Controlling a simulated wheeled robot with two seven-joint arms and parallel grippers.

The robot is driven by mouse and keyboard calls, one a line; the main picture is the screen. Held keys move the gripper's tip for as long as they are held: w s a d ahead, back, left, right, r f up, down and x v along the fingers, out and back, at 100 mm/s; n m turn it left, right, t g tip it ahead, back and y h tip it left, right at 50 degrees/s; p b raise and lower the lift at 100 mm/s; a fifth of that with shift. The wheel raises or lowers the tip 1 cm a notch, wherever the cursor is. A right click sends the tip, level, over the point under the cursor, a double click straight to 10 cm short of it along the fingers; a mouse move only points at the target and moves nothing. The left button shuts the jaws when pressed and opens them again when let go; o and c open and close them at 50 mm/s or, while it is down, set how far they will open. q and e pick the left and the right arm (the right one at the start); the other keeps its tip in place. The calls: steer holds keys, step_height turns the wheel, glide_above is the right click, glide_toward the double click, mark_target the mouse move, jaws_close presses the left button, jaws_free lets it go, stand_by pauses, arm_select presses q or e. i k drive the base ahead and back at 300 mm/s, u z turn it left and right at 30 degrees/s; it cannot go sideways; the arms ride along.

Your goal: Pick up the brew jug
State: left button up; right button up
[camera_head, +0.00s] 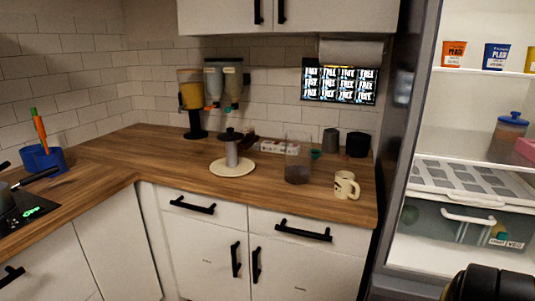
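A clear, see-through jug (297,172) stands upright on the wooden counter, right of centre. It looks like the brew jug. Its lower part looks darker, and I cannot tell if that is liquid. Its handle is not clear to see. No gripper is near it or touching it. Neither of my grippers shows in the head view. A black part with a yellow band at the bottom right corner looks like part of my arm, with no fingers visible.
A cream mug (346,186) stands right of the jug. A grey cylinder with a black top (232,150) stands on a round pale board (218,170) to its left. Dark cups (358,145) and a small green cup (315,154) are behind. An open fridge (470,140) stands right.

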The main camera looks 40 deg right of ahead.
mark_target(299, 153)
steer(key=z, duration=0.75)
steer(key=i, duration=1.2)
steer(key=z, duration=1.15)
